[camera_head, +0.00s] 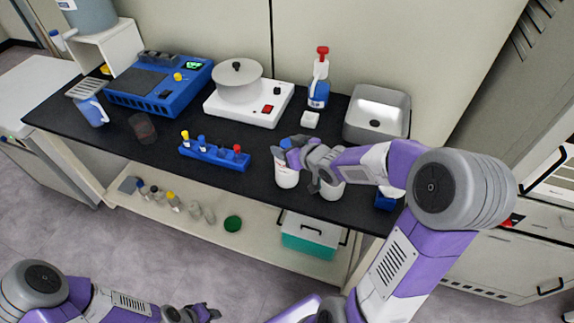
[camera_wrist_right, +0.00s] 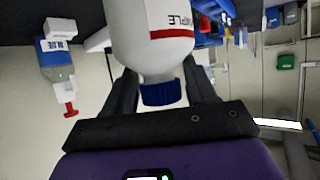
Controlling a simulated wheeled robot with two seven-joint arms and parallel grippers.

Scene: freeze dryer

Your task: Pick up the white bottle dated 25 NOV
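A white bottle (camera_head: 287,177) with a blue cap stands near the front edge of the black bench. In the right wrist view the bottle (camera_wrist_right: 160,45) appears cap-down, and part of a red-lined label reads "MPLE"; no date is legible. My right gripper (camera_head: 303,158) is at its upper right side. The wrist view shows the fingers apart, with clear gaps beside the cap; their tips are hidden by the bottle. Another white container (camera_head: 332,189) stands just right, partly covered by my gripper; its label is not readable. My left gripper (camera_head: 203,313) is low at the bottom edge, away from the bench.
A blue rack (camera_head: 215,156) with capped tubes stands left of the bottle. A small blue object (camera_head: 385,201) sits at the right front. A lower shelf holds several items.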

